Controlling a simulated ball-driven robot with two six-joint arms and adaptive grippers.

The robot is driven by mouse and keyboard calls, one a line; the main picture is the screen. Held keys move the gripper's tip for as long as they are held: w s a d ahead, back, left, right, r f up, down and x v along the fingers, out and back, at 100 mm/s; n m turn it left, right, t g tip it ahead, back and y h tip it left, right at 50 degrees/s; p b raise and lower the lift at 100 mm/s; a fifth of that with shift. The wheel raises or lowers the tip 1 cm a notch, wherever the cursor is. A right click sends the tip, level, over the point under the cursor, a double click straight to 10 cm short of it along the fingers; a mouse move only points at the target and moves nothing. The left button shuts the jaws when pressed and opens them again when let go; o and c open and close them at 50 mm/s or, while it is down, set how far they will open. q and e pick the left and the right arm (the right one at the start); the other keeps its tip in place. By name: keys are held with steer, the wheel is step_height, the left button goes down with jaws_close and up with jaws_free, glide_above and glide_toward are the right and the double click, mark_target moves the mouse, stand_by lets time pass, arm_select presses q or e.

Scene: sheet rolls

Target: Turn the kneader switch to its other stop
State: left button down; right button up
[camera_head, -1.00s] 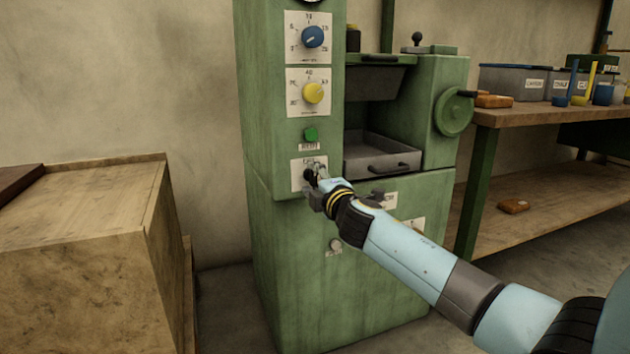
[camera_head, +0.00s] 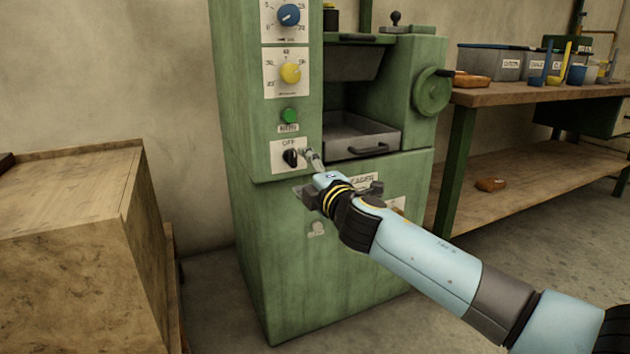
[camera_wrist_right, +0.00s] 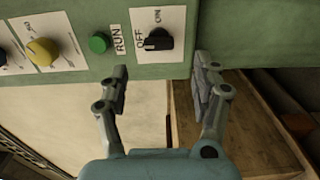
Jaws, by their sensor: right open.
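The black switch knob (camera_head: 291,157) sits on a white plate (camera_head: 277,163) marked OFF on the front of the green machine (camera_head: 280,230). In the right wrist view the knob (camera_wrist_right: 158,40) stands between OFF and ON marks, its long side lying toward OFF. My right gripper (camera_head: 307,172) is open and empty, just right of and below the knob in the head view. In the wrist view its fingertips (camera_wrist_right: 160,68) are spread with the knob beyond the gap, apparently not touching it. My left gripper is not in view.
A green button (camera_head: 289,116), a yellow dial (camera_head: 290,73) and a blue dial (camera_head: 288,15) are above the switch. A tray (camera_head: 360,137) with a handle is to its right. A wooden crate (camera_head: 70,220) stands at the left, a workbench (camera_head: 540,93) at the right.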

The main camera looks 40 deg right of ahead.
steer(key=v, duration=0.5)
steer(key=shift+s, duration=0.15)
steer(key=s+a+f+m+g, duration=0.1)
steer(key=s+f+m+g, duration=0.7)
steer(key=s+f, duration=1.2)
steer(key=s+a+f+m+g+y, duration=0.25)
steer(key=s+a+f+g, duration=0.2)
steer(key=s, duration=0.45)
steer(key=s+a+f+m+g+y, duration=0.1)
steer(key=s+a+f+m+g, duration=0.4)
steer(key=s, duration=0.4)
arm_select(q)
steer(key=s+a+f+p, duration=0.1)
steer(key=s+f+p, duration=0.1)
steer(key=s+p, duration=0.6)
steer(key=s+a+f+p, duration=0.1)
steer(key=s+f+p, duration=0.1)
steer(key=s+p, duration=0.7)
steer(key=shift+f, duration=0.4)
arm_select(e)
steer(key=s+d+f, duration=0.1)
steer(key=s+f, duration=0.1)
steer(key=s, duration=0.6)
steer(key=s+d+f, duration=0.2)
steer(key=s+f, duration=0.1)
steer(key=s, duration=0.6)
steer(key=shift+f+n, duration=0.3)
steer(key=shift+n, duration=0.05)
